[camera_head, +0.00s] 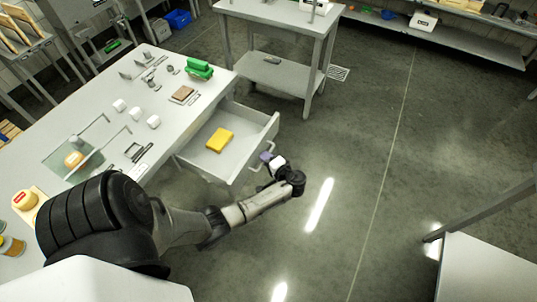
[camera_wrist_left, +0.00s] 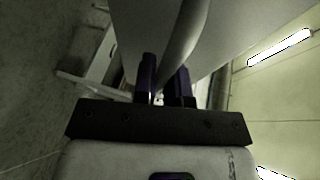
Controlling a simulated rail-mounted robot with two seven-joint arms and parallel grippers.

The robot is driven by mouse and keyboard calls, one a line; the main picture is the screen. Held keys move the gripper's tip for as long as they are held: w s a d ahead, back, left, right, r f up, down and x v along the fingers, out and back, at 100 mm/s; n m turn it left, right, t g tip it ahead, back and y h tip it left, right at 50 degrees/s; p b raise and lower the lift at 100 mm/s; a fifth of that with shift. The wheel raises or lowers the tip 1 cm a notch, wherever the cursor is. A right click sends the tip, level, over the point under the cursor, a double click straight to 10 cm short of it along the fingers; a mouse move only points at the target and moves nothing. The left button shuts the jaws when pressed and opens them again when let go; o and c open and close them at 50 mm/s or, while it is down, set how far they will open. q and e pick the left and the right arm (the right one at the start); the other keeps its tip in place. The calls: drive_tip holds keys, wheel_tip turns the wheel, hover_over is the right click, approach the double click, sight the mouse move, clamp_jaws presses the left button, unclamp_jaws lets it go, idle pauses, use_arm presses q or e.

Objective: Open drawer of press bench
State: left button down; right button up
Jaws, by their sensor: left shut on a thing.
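The press bench (camera_head: 92,108) has its drawer (camera_head: 232,146) pulled out, with a yellow block (camera_head: 219,140) lying inside. My left gripper (camera_head: 267,160) is at the drawer's front, shut on the drawer handle (camera_head: 256,166). In the left wrist view the two dark fingers of my left gripper (camera_wrist_left: 166,88) stand on either side of the grey curved handle bar (camera_wrist_left: 184,45). The contact itself is partly hidden by the fingers. My right gripper is not in view.
A metal table (camera_head: 275,12) stands behind the drawer. The floor (camera_head: 350,190) right of the drawer is clear. A white surface (camera_head: 485,272) is at lower right.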

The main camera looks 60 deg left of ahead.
use_arm(q)
drive_tip(key=shift+w+d, duration=0.35)
drive_tip(key=shift+d, duration=0.1)
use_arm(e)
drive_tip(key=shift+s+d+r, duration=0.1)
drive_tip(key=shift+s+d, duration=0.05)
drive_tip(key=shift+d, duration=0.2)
use_arm(q)
drive_tip(key=c, duration=1.2)
unclamp_jaws()
drive_tip(key=p+v, duration=0.1)
drive_tip(key=v, duration=1.2)
drive_tip(key=shift+w+d, duration=0.1)
drive_tip(key=shift+d, duration=0.3)
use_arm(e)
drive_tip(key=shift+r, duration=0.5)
